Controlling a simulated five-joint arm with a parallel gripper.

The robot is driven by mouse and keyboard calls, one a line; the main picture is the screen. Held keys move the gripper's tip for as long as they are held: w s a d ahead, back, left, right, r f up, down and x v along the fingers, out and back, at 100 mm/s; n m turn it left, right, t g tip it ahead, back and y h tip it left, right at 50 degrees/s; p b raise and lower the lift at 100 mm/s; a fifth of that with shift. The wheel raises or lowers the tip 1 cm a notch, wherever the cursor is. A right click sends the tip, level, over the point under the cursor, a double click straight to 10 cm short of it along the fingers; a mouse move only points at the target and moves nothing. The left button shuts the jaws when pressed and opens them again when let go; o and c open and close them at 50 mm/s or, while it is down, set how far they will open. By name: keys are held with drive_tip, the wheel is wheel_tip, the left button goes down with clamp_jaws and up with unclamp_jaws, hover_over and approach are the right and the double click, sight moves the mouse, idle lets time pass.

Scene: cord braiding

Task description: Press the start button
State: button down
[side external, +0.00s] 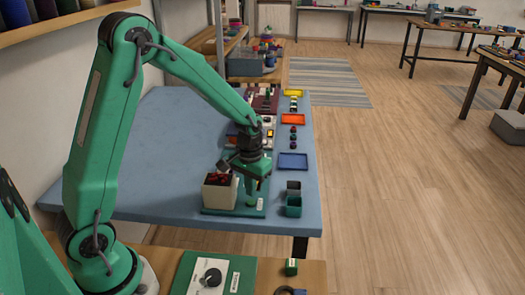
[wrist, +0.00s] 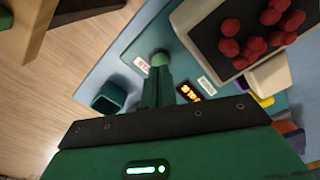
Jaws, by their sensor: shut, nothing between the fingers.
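The start button (wrist: 159,57) is a round green knob beside a white label with red letters (wrist: 142,66), partly cut off by the knob, in the wrist view. My gripper (wrist: 158,72) is shut and empty, its green fingertips right at the button's near edge. I cannot tell whether they touch it. In the side view my gripper (side external: 250,203) points down over the green base plate (side external: 222,211) of the cord machine. The button is hidden there behind the fingers. The machine's pale box (side external: 219,194) holds red balls, also seen in the wrist view (wrist: 245,45).
A small lit orange display (wrist: 187,92) sits right of the fingers. A dark green open cup (side external: 293,206) stands right of the base plate, with a grey one (side external: 293,187) behind it. A blue tray (side external: 293,161) lies farther back. The blue table (side external: 150,180) is clear at left.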

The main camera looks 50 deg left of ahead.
wheel_tip(320, 180, up, 9)
drive_tip(key=shift+r, duration=0.15)
idle(0.9)
idle(0.5)
drive_tip(key=s+d+r+m+t, duration=0.1)
drive_tip(key=s+d+r+t, duration=0.1)
drive_tip(key=s+r, duration=0.3)
drive_tip(key=s+d+r+m+t, duration=0.2)
drive_tip(key=s+r, duration=0.3)
drive_tip(key=s, duration=0.8)
drive_tip(key=shift+r+t, duration=0.3)
drive_tip(key=shift+t, duration=0.5)
